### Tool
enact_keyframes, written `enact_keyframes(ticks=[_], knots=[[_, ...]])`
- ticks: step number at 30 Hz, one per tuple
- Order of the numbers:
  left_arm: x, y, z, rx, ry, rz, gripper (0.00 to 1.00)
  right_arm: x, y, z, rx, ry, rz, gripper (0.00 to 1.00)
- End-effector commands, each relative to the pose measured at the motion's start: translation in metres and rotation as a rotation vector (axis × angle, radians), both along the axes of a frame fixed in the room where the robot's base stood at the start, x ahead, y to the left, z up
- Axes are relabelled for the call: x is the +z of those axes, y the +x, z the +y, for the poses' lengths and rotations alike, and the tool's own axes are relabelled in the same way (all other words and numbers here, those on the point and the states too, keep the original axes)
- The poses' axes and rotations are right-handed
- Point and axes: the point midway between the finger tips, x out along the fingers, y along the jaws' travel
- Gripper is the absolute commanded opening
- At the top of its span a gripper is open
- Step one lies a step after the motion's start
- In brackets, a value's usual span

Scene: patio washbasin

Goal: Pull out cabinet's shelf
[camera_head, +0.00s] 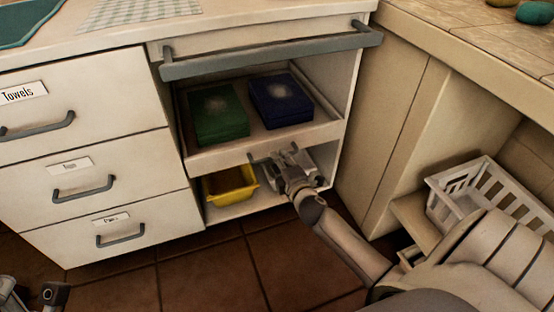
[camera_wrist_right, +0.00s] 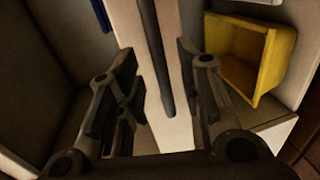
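The cabinet's shelf (camera_head: 225,154) is a pale pull-out tray inside the open compartment, below a long grey bar handle (camera_head: 270,57). A green box (camera_head: 217,115) and a dark blue box (camera_head: 281,100) lie on it. My right gripper (camera_head: 280,158) is at the right part of the shelf's front edge. In the right wrist view, its two fingers (camera_wrist_right: 160,85) are spread apart, with a dark shelf handle (camera_wrist_right: 152,60) on the pale front panel (camera_wrist_right: 178,100) between them. Contact cannot be told. My left gripper (camera_head: 35,296) is partly in view at the bottom left.
A yellow bin (camera_head: 230,184) sits below the shelf; it also shows in the right wrist view (camera_wrist_right: 250,55). Labelled drawers, including Towels (camera_head: 80,95), are at left. A white basket (camera_head: 470,190) stands at right under the tiled counter. The tiled floor (camera_head: 205,270) in front is clear.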

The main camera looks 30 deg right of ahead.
Motion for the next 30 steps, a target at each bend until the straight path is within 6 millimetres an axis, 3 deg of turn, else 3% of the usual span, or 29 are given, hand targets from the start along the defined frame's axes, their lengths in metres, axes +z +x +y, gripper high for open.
enact_keyframes(ticks=[2,9,19,27,30], knots=[[-0.002,-0.01,0.002,-0.002,-0.016,-0.048,0.4,-0.003,0.01,-0.003,-0.001,-0.003,-0.001,0.34],[-0.009,-0.008,0.002,-0.001,-0.013,-0.04,0.4,-0.007,0.03,-0.008,-0.001,0.0,0.0,0.34],[-0.009,-0.008,0.002,-0.002,-0.012,-0.038,0.4,-0.007,0.032,-0.008,-0.001,0.0,0.001,0.34],[-0.009,-0.007,0.002,-0.003,-0.012,-0.037,0.4,-0.007,0.032,-0.008,-0.001,0.0,0.001,0.0],[-0.009,-0.007,0.002,-0.003,-0.012,-0.037,0.4,-0.007,0.032,-0.008,-0.001,0.0,0.001,0.0]])
